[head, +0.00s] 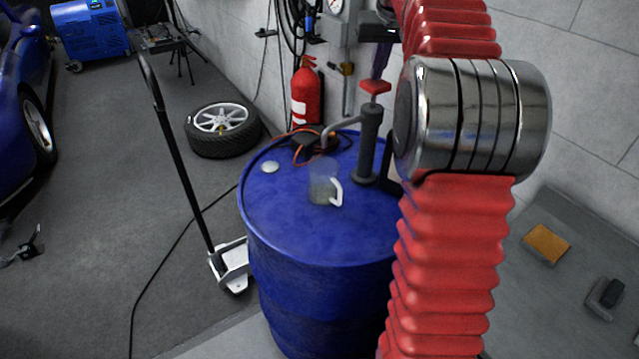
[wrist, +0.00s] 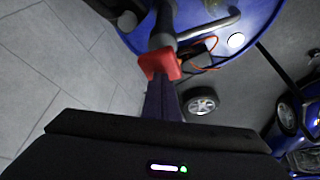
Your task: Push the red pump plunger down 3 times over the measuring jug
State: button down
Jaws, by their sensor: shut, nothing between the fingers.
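A dark hand pump (head: 368,150) stands upright on a blue drum (head: 300,225). Its red plunger (head: 375,87) tops the rod, raised above the pump body. The red plunger also shows in the wrist view (wrist: 160,64), just beyond my fingertips. The clear measuring jug (head: 323,188), with a white handle, stands on the drum top, left of the pump and near its bent grey spout (head: 345,124). My gripper (head: 377,74) is shut and empty, its purple fingers pointing down just above the plunger. I cannot tell whether they touch it. My arm hides the drum's right side.
An orange cable (head: 290,140) and a pale cap (head: 270,167) lie on the drum top. A fire extinguisher (head: 305,92) and a wall gauge unit (head: 340,25) are behind. A trolley jack (head: 232,265) and a loose wheel (head: 222,128) are left of the drum.

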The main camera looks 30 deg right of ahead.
aim_at(376, 83)
jog(key=shift+f, duration=2.3)
jog(key=shift+r, duration=3.35)
jog(key=shift+r, duration=0.1)
notch_tip(376, 83, up, 6)
